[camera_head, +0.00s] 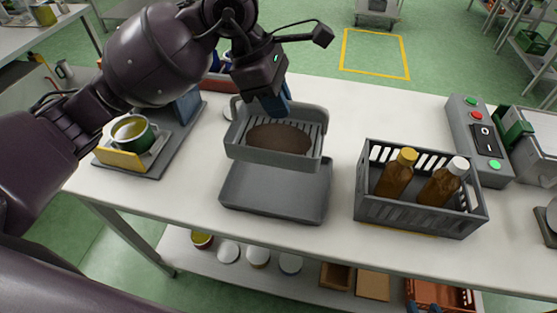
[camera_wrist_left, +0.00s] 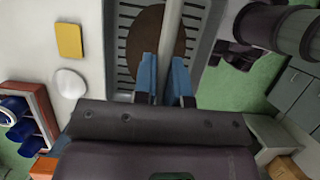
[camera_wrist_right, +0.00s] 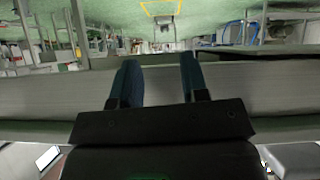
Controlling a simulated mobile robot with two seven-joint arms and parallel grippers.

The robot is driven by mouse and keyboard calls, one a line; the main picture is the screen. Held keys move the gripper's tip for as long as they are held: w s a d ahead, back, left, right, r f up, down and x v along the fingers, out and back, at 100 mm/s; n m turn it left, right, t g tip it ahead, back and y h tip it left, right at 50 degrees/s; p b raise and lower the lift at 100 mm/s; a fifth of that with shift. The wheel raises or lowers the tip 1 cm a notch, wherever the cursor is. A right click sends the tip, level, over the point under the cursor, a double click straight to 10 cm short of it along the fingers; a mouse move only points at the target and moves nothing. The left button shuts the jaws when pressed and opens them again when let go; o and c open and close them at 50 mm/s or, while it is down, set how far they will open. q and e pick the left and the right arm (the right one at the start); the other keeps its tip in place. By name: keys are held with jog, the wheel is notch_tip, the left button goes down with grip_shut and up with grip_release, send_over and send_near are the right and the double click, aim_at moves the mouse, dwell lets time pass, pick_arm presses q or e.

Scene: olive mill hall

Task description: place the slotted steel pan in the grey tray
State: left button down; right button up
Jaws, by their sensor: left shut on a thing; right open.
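The slotted steel pan (camera_head: 262,158), with a brown mass covering much of its slotted floor, hangs over the grey tray (camera_head: 272,193) in the head view. The tray lies on the table, its far part hidden behind the pan. My left gripper (camera_head: 276,104) is shut on the pan's bar, at the pan's far side. The left wrist view shows the blue fingers of this gripper (camera_wrist_left: 166,78) closed about the pale bar, above the slotted floor of the pan (camera_wrist_left: 125,62). My right gripper (camera_wrist_right: 156,78) is open and empty, facing the table edge.
A grey slotted crate (camera_head: 405,217) with two brown bottles stands right of the tray. A control box (camera_head: 470,120) is farther right. A green-and-white pot (camera_head: 148,137) stands on a grey tray at left. The white table (camera_head: 375,105) is clear behind the crate.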

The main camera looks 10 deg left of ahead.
aim_at(277, 139)
pick_arm(q)
notch_tip(277, 139, down, 10)
jog(key=shift+r+b, duration=0.1)
jog(key=shift+b, duration=0.2)
jog(key=shift+f, duration=0.7)
notch_tip(277, 139, down, 3)
jog(key=shift+f, duration=0.2)
pick_arm(e)
jog(key=shift+w+a, duration=0.15)
jog(key=shift+w, duration=0.4)
pick_arm(q)
jog(key=shift+f+b, duration=0.15)
jog(key=shift+b, duration=0.2)
jog(key=c, duration=1.2)
grip_release()
jog(key=shift+o, duration=0.2)
